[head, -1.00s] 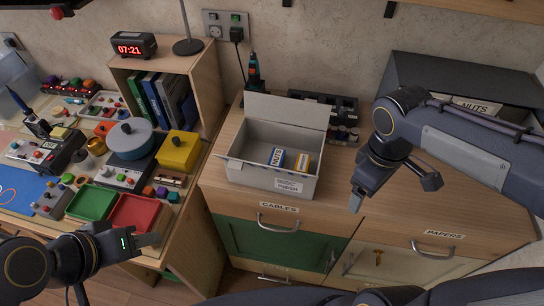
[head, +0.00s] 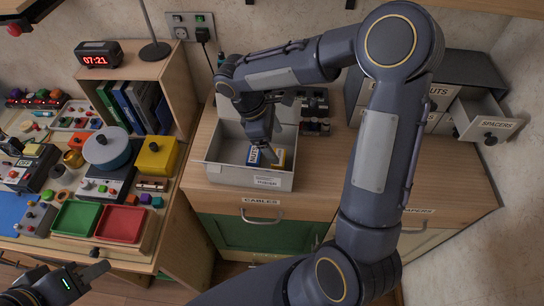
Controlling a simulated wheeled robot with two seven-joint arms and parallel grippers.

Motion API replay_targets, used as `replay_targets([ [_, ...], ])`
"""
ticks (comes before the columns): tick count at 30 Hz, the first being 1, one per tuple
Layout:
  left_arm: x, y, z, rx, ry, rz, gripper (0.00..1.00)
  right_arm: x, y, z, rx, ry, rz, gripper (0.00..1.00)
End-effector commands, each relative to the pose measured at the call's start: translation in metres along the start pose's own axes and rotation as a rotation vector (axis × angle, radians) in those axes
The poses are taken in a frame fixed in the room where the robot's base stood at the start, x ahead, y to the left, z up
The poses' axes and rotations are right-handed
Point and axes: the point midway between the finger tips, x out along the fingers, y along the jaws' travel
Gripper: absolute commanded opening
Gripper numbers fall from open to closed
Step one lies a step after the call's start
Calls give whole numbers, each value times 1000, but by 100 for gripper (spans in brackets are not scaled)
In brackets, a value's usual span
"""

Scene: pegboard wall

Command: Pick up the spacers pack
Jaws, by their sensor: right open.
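A grey open box (head: 225,174) stands on the wooden counter with two small packs in it. My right gripper (head: 264,153) is open and points down into the box, over or at the packs; contact cannot be told. My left gripper (head: 97,271) is low at the left, away from the box; its jaw gap is unclear.
A drawer labelled SPACERS (head: 488,122) stands pulled out of the dark cabinet (head: 468,70) at right. My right arm crosses the counter and hides much of it. The left desk holds a green tray (head: 75,220), a red tray (head: 121,224) and a yellow block (head: 158,157).

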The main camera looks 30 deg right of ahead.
Motion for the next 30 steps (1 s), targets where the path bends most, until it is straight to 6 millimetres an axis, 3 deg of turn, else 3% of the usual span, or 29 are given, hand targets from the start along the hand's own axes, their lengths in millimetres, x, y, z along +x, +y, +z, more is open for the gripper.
replay_targets([
  [7, -9, 4, -4, 0, 0, 0, 36, 13, 6, -12, 37, -4, -22, 82],
  [22, -21, 10, -10, 0, 0, 0, 36, 77, 3, -12, 37, -3, -22, 82],
  [30, -21, 10, -10, 0, 0, 0, 36, 85, 3, -12, 38, -1, -18, 82],
])
